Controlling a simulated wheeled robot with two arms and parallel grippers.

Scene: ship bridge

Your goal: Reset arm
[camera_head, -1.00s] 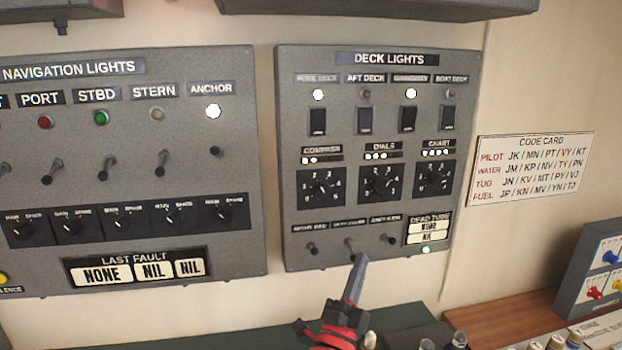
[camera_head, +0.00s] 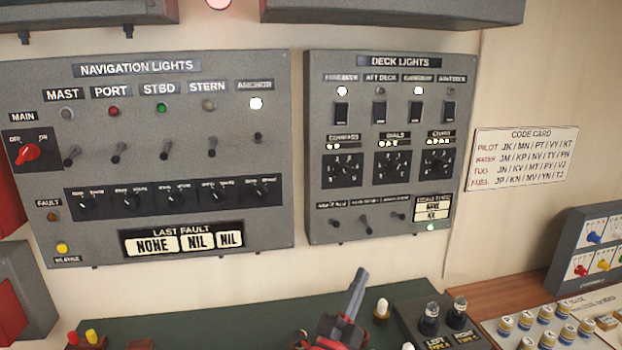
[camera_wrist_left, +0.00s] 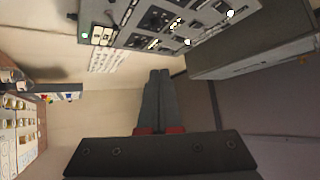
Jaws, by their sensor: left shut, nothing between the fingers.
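My left gripper (camera_head: 358,278) is at the bottom middle of the head view, below the deck lights panel (camera_head: 318,215) and apart from it. Its dark fingers are together and point up, with nothing between them. In the left wrist view the shut fingers (camera_wrist_left: 158,75) point toward the wall, and the panel shows turned on its side at the top. My right gripper is in neither view.
The navigation lights panel (camera_head: 60,110) is on the wall at left, with the red main switch (camera_head: 28,152). A code card (camera_head: 523,157) is at right. Below are a green desk top (camera_head: 230,315), a box with dark knobs (camera_head: 410,312), and several small round pieces (camera_head: 525,320).

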